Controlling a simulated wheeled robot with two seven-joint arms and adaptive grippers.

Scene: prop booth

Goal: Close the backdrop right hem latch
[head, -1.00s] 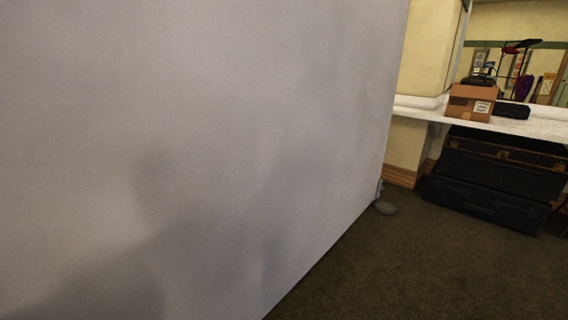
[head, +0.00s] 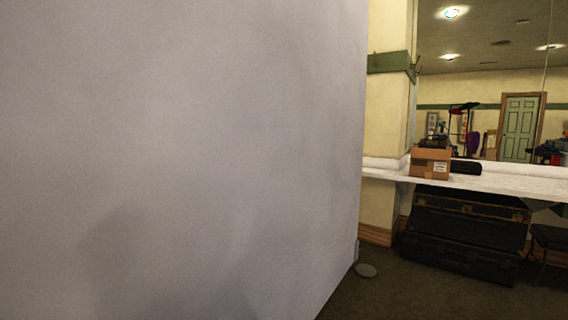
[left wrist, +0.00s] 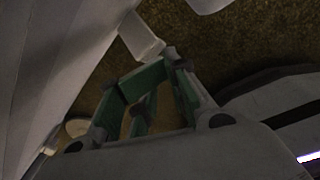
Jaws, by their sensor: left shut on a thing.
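The grey backdrop (head: 190,150) fills the left and middle of the head view, its right edge running down to the floor. In the dark left wrist view, my left gripper (left wrist: 146,82) with green pads is beside the backdrop (left wrist: 60,70). It is shut on what I take for the latch, but the contact is hard to make out. A pale block (left wrist: 142,38) is near the fingertips. Neither gripper shows in the head view.
Right of the backdrop, a white counter (head: 490,181) runs below a mirror and carries a cardboard box (head: 430,163) and a black case (head: 465,167). Dark trunks (head: 465,245) stand under it. Brown carpet (head: 385,298) is clear near the grey foot.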

